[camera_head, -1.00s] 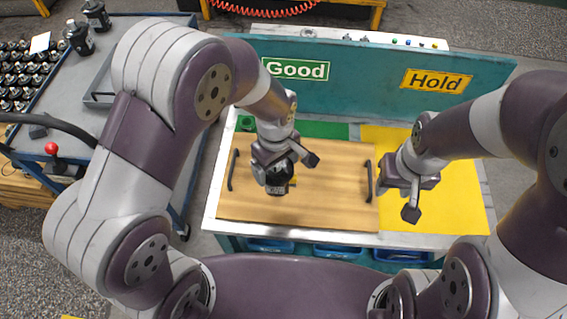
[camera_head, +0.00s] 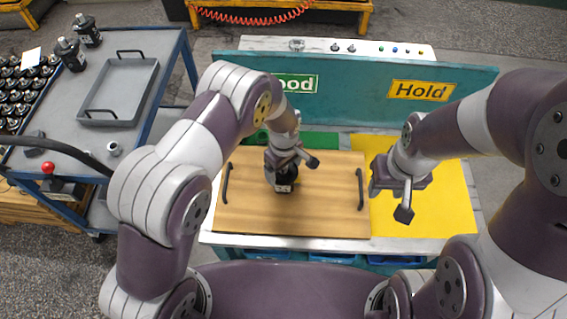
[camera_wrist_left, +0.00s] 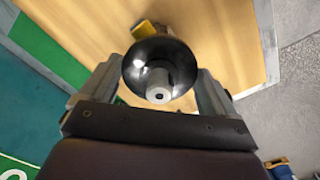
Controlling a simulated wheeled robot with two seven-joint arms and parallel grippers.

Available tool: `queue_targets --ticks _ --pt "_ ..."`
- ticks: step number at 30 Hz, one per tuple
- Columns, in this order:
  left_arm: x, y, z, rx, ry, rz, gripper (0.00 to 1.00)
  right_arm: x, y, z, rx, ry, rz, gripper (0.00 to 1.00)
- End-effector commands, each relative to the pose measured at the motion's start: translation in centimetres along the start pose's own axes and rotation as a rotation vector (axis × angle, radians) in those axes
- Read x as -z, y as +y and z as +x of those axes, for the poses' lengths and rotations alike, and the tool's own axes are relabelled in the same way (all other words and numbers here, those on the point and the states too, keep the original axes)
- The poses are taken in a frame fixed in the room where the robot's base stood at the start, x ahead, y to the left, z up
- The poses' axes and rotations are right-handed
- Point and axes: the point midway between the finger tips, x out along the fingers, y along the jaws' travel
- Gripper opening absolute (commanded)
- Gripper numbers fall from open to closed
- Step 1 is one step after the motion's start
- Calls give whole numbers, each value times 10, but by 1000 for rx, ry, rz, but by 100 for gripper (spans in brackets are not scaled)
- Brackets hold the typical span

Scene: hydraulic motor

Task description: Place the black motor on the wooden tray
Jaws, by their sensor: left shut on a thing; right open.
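The black motor (camera_head: 284,184) is in my left gripper (camera_head: 285,168), over the middle of the wooden tray. In the left wrist view the motor (camera_wrist_left: 160,72) shows its round black end and metal shaft between the two fingers of my left gripper (camera_wrist_left: 160,90), which is shut on it. I cannot tell whether its lower end touches the tray. The wooden tray (camera_head: 325,215) has two black handles and lies on the white bench top. My right gripper (camera_head: 392,200) is open and empty, right of the tray over the yellow area.
A teal panel (camera_head: 350,95) with "Good" and "Hold" signs stands behind the tray. A yellow mat (camera_head: 440,215) lies at right and a green mat (camera_head: 320,140) behind the tray. At left, a cart (camera_head: 75,150) holds a grey tray (camera_head: 122,80), several motors and a red-knobbed device (camera_head: 48,168).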

Motion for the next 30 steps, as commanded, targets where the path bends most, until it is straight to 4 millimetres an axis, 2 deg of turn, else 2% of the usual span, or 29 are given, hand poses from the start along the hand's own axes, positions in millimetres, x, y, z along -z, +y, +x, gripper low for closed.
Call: queue_targets --ticks 5,6,7,15,17,20,27,30 --pt "1 2 2 -4 2 0 5 0 0 3 0 0 0 43" --pt "0 0 4 0 0 0 93 0 0 3 0 0 0 43" --pt "0 0 3 0 0 0 100 0 0 2 0 0 0 43" --pt "0 0 -3 0 0 0 100 0 0 -2 0 0 0 43" --pt "0 1 -5 -3 1 0 100 0 0 3 0 0 0 43" --pt "0 1 -22 -4 2 0 100 -1 0 9 0 0 0 43" --pt "0 1 -82 -4 2 0 100 -3 0 26 0 0 0 43" --pt "0 0 -102 -2 1 0 100 -4 0 30 0 0 0 43"
